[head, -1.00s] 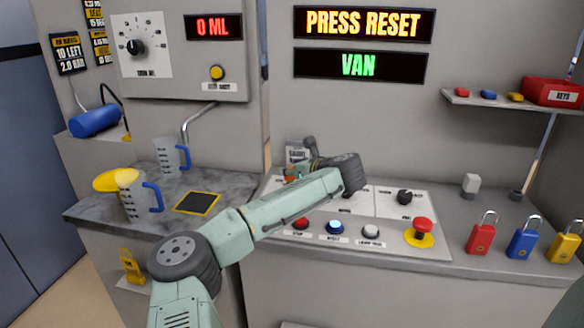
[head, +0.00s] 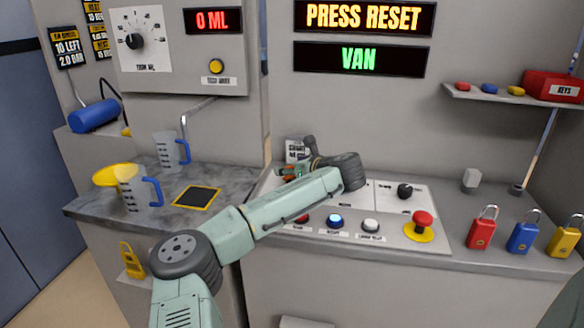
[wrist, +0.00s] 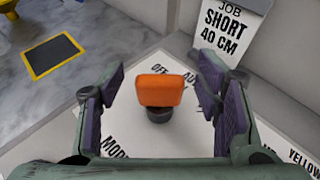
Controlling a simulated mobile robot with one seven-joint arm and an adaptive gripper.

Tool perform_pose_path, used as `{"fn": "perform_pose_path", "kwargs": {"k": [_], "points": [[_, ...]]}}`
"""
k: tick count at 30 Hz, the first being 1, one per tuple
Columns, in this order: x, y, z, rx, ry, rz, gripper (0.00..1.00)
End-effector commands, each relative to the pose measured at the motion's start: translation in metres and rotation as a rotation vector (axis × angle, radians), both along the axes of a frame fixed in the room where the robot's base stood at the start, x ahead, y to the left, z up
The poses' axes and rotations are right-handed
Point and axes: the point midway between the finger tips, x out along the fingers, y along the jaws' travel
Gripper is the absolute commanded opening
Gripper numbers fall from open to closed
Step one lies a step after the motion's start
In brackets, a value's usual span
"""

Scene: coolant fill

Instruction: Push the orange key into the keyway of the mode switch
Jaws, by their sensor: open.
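In the wrist view the orange key (wrist: 160,90) stands upright on the dark round mode switch (wrist: 159,115), on a white panel with partly visible lettering. The key's head is whole in view; how deep its lower end sits in the keyway I cannot tell. My gripper (wrist: 156,97) is open, with one purple-padded finger on each side of the key and a visible gap to both. In the head view my gripper (head: 299,172) is over the left part of the control panel (head: 436,242), and my wrist hides most of the switch.
A job card (wrist: 228,32) reading "SHORT 40 CM" stands close behind the switch. A red stop button on a yellow base (head: 421,222) and padlocks (head: 482,230) are to the right. Jugs (head: 134,190) stand left. The displays read "PRESS RESET" (head: 363,17) and "VAN" (head: 359,60).

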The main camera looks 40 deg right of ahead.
Motion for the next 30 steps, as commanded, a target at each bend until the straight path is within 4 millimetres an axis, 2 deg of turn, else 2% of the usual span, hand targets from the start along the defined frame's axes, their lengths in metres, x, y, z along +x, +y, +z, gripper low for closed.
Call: {"fn": "perform_pose_path", "kwargs": {"k": [8, 11, 21, 25, 30], "points": [[-0.006, 0.0, 0.002, 0.0, 0.0, -0.001, 0.59], [-0.018, 0.001, 0.007, 0.0, 0.0, -0.003, 0.59], [-0.084, 0.006, 0.035, -0.002, -0.001, -0.004, 0.59], [-0.1, 0.008, 0.042, 0.0, -0.001, -0.003, 0.59], [-0.11, 0.009, 0.046, 0.0, -0.001, -0.001, 0.59]]}}
